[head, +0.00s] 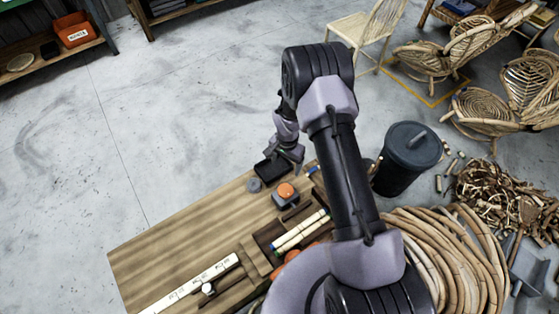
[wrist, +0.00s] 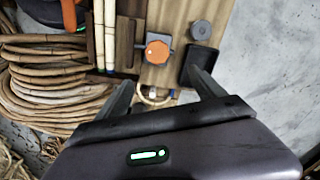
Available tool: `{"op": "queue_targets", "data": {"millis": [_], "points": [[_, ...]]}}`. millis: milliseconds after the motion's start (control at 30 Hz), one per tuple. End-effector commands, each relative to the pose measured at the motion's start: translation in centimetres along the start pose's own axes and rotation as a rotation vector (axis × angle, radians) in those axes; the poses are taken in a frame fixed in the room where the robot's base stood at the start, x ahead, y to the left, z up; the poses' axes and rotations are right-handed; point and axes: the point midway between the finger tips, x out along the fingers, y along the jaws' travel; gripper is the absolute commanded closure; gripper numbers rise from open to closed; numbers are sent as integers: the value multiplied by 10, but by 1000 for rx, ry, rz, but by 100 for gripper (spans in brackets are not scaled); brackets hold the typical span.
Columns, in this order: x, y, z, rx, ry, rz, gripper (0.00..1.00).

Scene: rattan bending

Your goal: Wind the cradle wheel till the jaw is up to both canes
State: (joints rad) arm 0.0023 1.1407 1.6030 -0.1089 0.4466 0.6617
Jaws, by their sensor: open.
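An orange knob (head: 286,190), which looks like the cradle wheel, sits on a grey block on the wooden bench. It also shows in the wrist view (wrist: 157,52), beyond my fingertips. Two pale canes (head: 300,232) lie side by side in a dark wooden cradle; they also show in the wrist view (wrist: 104,35). A dark wooden block (wrist: 125,43), possibly the jaw, lies between canes and knob; whether it touches the canes is unclear. My gripper (wrist: 161,80) is open and empty. In the head view my gripper (head: 291,156) is above the bench's far end, beyond the knob.
A black tray (wrist: 193,66) and a grey disc (wrist: 201,29) are close to the knob. A white marked strip (head: 190,284) lies on the bench. A dark bin (head: 407,158) and coiled rattan (head: 450,255) stand right of the bench. The floor at left is clear.

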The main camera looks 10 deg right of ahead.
Motion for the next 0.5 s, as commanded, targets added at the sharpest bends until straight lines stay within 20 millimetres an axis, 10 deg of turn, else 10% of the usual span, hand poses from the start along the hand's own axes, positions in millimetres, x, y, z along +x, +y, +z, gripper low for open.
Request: {"op": "queue_targets", "data": {"millis": [500], "points": [[123,5,5,5,-9,11,21]]}}
